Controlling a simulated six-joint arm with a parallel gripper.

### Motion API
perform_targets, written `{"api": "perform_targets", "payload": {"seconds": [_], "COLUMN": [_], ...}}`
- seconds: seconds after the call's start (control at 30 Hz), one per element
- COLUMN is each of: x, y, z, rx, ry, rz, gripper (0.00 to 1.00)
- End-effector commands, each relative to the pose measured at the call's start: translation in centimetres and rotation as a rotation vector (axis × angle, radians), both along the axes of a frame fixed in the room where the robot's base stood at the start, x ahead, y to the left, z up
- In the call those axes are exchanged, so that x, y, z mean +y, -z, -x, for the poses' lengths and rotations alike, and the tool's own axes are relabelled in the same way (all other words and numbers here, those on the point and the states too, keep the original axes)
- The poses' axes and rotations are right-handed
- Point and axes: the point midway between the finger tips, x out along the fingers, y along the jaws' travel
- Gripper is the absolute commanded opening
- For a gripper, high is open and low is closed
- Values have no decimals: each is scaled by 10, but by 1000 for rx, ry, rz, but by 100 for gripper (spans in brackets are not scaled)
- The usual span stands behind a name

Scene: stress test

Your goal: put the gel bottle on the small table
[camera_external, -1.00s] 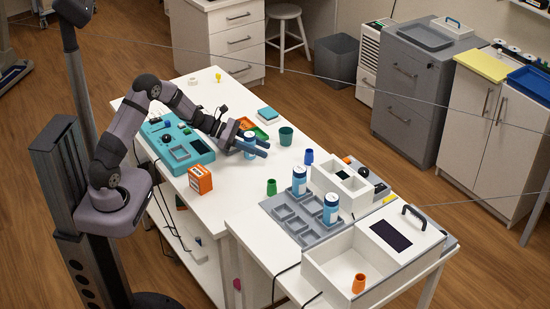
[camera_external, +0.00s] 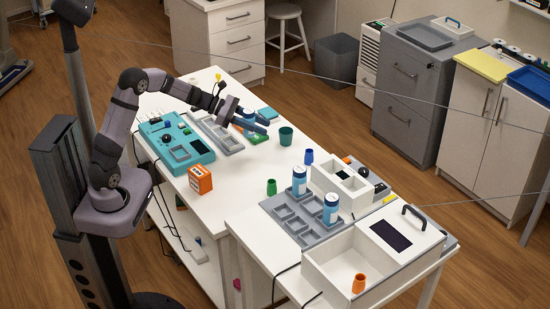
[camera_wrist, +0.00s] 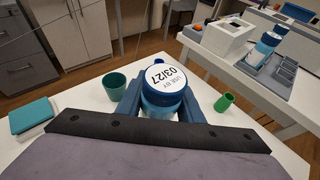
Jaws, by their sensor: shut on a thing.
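My gripper (camera_external: 260,124) is shut on a gel bottle (camera_external: 248,113) and holds it above the far part of the large white table. The small table (camera_external: 256,246) is white and stands at the front right of the large one. Its grey compartment tray (camera_external: 267,209) holds two similar upright bottles (camera_external: 299,181) (camera_external: 331,209). The small table also shows at the upper right of the wrist view (camera_wrist: 213,60).
On the large table (camera_external: 240,183) are a teal panel (camera_external: 200,153), a grey tray (camera_external: 228,143), an orange box (camera_external: 200,180), a teal cup (camera_external: 286,137), and green (camera_external: 271,187) and blue (camera_external: 309,157) cups. White bins (camera_external: 330,265) fill the small table's right side.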

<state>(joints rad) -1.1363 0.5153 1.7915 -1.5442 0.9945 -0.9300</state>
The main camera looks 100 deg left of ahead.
Motion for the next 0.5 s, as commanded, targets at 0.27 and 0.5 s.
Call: {"api": "perform_targets", "payload": {"seconds": [0.27,0.5], "x": [0,0], "y": [-10,-41], "z": [0,0], "rx": [-1,-1], "ry": [0,0], "rz": [0,-1], "gripper": [5,5]}}
